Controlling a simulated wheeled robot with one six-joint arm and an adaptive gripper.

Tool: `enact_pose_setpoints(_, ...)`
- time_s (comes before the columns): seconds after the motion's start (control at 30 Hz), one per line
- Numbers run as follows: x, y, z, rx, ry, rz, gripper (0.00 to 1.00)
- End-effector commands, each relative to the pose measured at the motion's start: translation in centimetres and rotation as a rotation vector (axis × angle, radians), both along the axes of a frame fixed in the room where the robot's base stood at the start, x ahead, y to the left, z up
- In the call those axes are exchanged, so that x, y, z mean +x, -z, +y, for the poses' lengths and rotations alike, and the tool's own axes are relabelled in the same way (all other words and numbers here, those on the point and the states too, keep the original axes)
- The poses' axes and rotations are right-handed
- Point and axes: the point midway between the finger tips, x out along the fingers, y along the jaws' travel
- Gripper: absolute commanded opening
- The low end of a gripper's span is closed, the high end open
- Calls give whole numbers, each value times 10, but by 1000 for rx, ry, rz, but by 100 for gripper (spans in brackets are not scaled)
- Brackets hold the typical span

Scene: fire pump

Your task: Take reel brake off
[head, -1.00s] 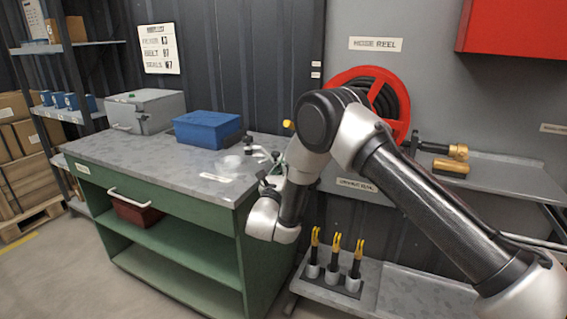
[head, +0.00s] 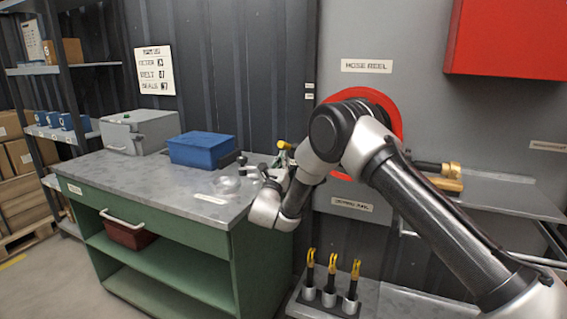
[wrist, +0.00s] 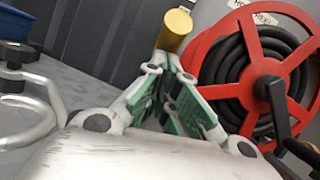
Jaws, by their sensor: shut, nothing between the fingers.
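The hose reel (head: 392,112) is a red wheel on the grey wall, partly hidden behind my arm. The wrist view shows its red rim (wrist: 214,60), coiled black hose and a black crank handle (wrist: 278,105). A yellow knob (head: 283,145) sits left of the reel. It shows as a yellow cylinder (wrist: 175,30) just beyond my fingertips in the wrist view. No label marks it as the brake. My gripper (wrist: 170,58) is shut and empty, its green-padded fingers pointing at the knob. I cannot tell whether they touch it. The gripper is small in the head view (head: 281,162).
A green workbench (head: 175,190) with a blue bin (head: 202,151) and grey case (head: 139,131) stands left. A metal clamp (wrist: 30,85) is close left of my gripper. A shelf with brass nozzles (head: 452,171) is right; yellow-handled tools (head: 331,275) stand below.

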Motion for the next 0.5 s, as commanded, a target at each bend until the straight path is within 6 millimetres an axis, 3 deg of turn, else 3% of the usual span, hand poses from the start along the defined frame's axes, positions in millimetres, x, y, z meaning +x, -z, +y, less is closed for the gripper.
enact_pose_setpoints(0.5,1,-14,0,29,0,76,0)
